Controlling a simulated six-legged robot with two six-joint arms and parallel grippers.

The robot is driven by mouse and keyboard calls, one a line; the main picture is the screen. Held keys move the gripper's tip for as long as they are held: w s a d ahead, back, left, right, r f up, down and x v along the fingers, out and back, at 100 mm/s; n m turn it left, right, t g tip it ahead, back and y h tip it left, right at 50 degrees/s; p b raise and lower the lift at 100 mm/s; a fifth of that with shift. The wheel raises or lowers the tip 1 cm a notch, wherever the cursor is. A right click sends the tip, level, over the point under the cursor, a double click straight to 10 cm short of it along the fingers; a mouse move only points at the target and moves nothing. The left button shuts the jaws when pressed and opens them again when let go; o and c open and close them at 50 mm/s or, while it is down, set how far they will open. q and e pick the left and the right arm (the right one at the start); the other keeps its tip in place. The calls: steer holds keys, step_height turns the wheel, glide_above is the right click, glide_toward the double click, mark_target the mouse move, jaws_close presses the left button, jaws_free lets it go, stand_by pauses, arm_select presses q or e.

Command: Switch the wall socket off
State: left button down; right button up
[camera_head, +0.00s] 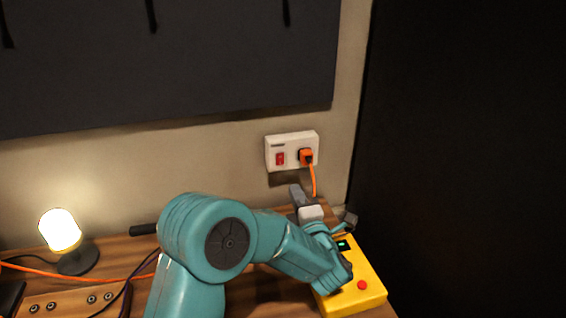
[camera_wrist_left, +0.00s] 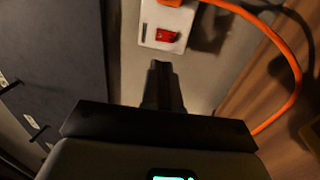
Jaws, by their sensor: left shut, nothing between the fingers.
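The white wall socket (camera_head: 270,151) is on the wall above the back of the desk. Its red rocker switch (camera_head: 280,159) sits on the left half, and an orange plug (camera_head: 306,156) is in the right half. My left gripper (camera_head: 297,192) is shut and empty, just below the socket and apart from it. In the left wrist view the closed fingers (camera_wrist_left: 161,72) point at the socket (camera_wrist_left: 149,12), with the red switch (camera_wrist_left: 166,35) just ahead of the tips. The socket's upper part is cut off there. My right gripper is not in view.
An orange cable (camera_head: 314,182) hangs from the plug and curves at the right in the left wrist view (camera_wrist_left: 298,80). A yellow box (camera_head: 365,290) with a red button is under my left forearm. A lit lamp (camera_head: 61,232) stands at left. A dark panel covers the upper wall.

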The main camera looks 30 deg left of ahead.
mark_target(280, 157)
arm_select(q)
steer(key=p+x, duration=0.3)
steer(key=x, duration=0.8)
steer(key=shift+w+a+p, duration=0.1)
steer(key=shift+p, duration=0.2)
steer(key=shift+w+a, duration=0.25)
steer(key=shift+a, duration=0.05)
steer(key=shift+w+a+f+b, duration=0.1)
steer(key=shift+a+f+b, duration=0.05)
steer(key=shift+b, duration=0.5)
steer(key=shift+r, duration=0.4)
steer(key=shift+f, duration=0.1)
